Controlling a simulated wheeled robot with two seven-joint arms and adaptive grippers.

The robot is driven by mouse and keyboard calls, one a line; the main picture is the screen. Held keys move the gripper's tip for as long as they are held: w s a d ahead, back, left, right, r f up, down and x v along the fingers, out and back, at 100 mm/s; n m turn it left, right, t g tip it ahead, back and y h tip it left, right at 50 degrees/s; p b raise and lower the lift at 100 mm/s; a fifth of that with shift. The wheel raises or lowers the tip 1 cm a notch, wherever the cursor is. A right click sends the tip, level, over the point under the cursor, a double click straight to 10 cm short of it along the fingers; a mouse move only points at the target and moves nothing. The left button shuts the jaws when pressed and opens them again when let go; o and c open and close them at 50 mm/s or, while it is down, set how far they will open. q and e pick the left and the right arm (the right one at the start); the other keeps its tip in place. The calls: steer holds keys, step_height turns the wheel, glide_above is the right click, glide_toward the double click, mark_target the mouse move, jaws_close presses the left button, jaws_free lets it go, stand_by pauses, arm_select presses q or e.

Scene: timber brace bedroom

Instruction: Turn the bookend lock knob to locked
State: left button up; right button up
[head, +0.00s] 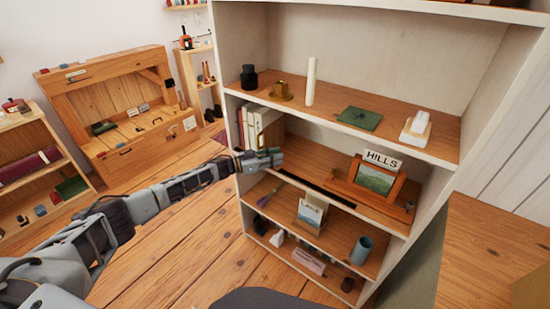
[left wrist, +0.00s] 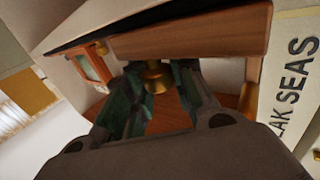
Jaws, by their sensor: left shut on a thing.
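The bookend lock knob (left wrist: 156,80) is a small brass knob on the underside or face of a wooden block (left wrist: 190,35) in the left wrist view. My left gripper (left wrist: 158,92) has its two greenish-dark fingers on either side of the knob and is shut on it. In the head view my left gripper (head: 276,157) reaches the middle shelf, just right of the upright books (head: 262,128). There the gripper hides the knob and most of the bookend. The knob's lock position cannot be read. My right gripper is not in view.
The shelf also holds a framed picture (head: 374,180) with a HILLS sign (head: 383,160). A dark slot or rail (head: 318,190) runs along the shelf front. A candle (head: 311,82) stands above; a blue cup (head: 361,250) stands below. A wooden surface (head: 490,255) is at right.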

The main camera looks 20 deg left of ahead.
arm_select(q)
steer(key=o, duration=1.1)
steer(key=shift+c, duration=0.2)
steer(key=shift+r, duration=5)
